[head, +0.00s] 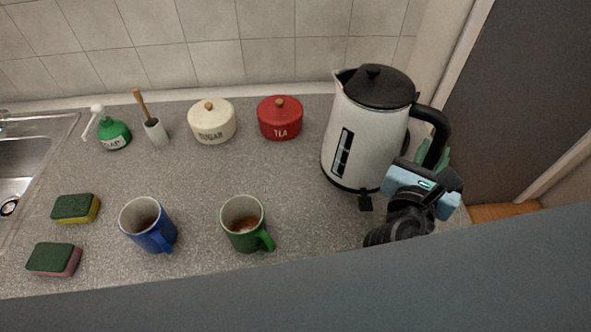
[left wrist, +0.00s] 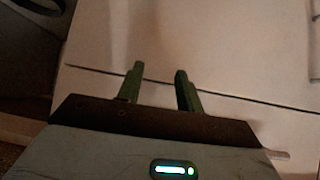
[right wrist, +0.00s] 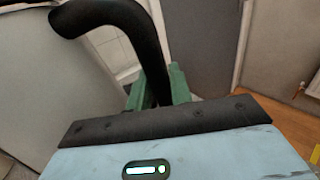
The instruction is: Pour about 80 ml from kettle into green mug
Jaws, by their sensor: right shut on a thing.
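The white kettle (head: 365,140) with a black lid and black handle stands about upright at the right of the counter, spout to the left. I cannot tell whether its base touches the counter. My right gripper (head: 432,160) is shut on the black kettle handle, which also shows between its green fingers in the right wrist view (right wrist: 150,60). The green mug (head: 243,225) stands upright at the front middle, left of the kettle, handle to the lower right, with something brown inside. My left gripper (left wrist: 160,88) is open and empty before a pale panelled surface, out of the head view.
A blue mug (head: 148,225) stands left of the green mug. Two sponges (head: 75,208) (head: 54,259) lie at the left by the sink (head: 18,165). A soap bottle, brush holder, sugar pot (head: 212,122) and tea pot (head: 280,119) line the back. The counter between kettle and green mug is clear.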

